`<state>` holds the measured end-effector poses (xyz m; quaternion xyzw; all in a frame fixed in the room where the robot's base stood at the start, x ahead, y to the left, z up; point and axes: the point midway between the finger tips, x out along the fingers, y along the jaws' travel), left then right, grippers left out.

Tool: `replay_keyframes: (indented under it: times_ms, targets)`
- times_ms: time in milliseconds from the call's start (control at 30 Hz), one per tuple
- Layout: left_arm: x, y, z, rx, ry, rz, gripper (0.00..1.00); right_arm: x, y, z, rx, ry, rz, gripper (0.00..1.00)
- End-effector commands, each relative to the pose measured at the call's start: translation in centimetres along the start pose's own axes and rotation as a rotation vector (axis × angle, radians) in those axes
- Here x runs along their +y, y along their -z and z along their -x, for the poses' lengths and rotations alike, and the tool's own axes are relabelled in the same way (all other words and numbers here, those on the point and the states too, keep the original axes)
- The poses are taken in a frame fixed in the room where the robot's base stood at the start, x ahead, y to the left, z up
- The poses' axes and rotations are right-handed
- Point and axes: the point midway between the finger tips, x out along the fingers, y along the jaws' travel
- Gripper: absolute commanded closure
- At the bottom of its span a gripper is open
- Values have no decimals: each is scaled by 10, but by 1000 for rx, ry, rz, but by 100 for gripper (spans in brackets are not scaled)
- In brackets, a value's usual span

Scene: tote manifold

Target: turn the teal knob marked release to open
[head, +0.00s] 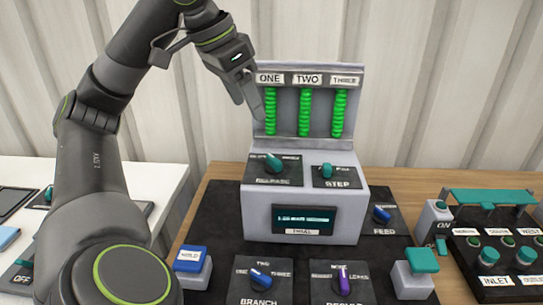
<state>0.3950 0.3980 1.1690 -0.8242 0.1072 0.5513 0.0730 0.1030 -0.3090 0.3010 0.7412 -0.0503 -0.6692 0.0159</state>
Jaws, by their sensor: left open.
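A teal knob (273,161) stands on a dark plate at the left of the grey console's top (314,194). The label below this knob is too blurred to read surely, and the two position words behind it are unclear. The knob's handle slants toward the upper left. A second teal knob (327,170), marked STEP, stands to its right. My left gripper (257,112) is open and empty, above and slightly left of the first teal knob, apart from it, in front of the panel's left edge. My right gripper is out of view.
A raised panel (304,70) with green columns ONE, TWO and THREE rises behind the knobs. Blue BRANCH (260,278) and FEED (381,214) knobs and a purple knob (343,278) surround the console's front. A teal-barred unit (490,196) stands at right.

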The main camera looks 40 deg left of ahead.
Motion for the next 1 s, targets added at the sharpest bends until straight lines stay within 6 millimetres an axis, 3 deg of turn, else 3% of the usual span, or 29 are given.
replay_keyframes:
  times_ms: [100,500,700,1000]
  targets:
    - [0,-2,-32,-4,-3,-1,36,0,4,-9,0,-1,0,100]
    - [1,-1,-114,-1,-5,-1,36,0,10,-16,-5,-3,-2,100]
    - [1,0,-138,1,-4,-1,36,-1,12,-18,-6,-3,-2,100]
    - [0,0,-146,2,-1,-1,36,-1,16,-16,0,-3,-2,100]
